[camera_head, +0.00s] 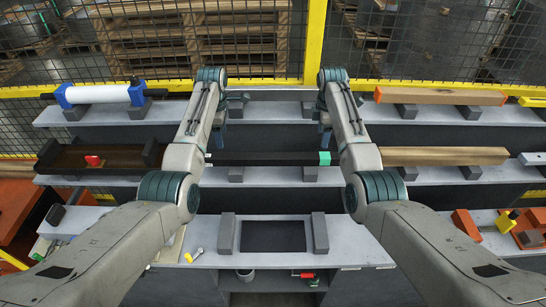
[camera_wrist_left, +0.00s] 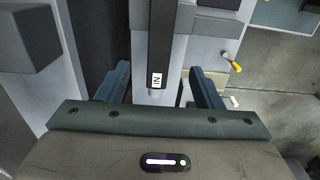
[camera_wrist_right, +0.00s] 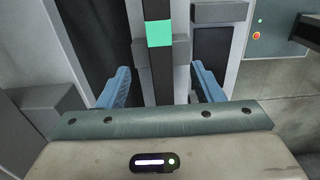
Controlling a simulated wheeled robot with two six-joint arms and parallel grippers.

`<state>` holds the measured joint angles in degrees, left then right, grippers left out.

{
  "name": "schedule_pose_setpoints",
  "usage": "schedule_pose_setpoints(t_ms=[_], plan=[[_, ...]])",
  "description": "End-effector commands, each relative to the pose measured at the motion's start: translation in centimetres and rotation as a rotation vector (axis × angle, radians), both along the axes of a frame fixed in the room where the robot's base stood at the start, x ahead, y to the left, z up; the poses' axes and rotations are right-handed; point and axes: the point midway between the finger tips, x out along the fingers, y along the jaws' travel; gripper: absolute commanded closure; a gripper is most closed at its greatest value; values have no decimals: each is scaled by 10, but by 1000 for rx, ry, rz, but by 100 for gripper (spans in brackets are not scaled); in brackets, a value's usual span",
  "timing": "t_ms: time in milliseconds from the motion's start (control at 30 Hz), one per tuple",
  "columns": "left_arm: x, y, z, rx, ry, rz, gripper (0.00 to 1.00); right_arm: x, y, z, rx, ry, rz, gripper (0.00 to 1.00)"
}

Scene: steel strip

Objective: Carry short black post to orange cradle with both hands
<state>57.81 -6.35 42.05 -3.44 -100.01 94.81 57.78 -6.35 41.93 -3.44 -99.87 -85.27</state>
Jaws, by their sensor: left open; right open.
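The short black post (camera_head: 270,158) lies level across grey rests on the middle shelf, with a green band (camera_head: 325,158) at its right end. It also shows in the left wrist view (camera_wrist_left: 162,40), ending at a white "IN" label, and in the right wrist view (camera_wrist_right: 160,70). My left gripper (camera_head: 222,122) is open over the left end, its fingers on either side of the post's line. My right gripper (camera_head: 325,122) is open over the right end, fingers either side. Orange-red blocks (camera_head: 466,224) stand at the lower right; I cannot tell whether they are the orange cradle.
A white cylinder (camera_head: 98,94) with blue ends lies at upper left. A brown beam (camera_head: 440,96) is at upper right and a wooden beam (camera_head: 445,156) at middle right. A dark tray (camera_head: 120,157) sits left of the post. Bare grey rests (camera_head: 320,233) stand on the lower shelf.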

Motion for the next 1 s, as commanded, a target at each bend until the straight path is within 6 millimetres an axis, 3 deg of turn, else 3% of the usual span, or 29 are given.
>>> schedule_pose_setpoints(t_ms=[233,633,1000], plan=[[0,0,-10,0,3,0,40,0,0,-10,0,2,-1,40],[-1,0,-81,0,4,0,40,-1,0,-81,0,3,-1,40],[0,0,-107,0,0,0,40,0,0,-107,0,1,-2,40]])
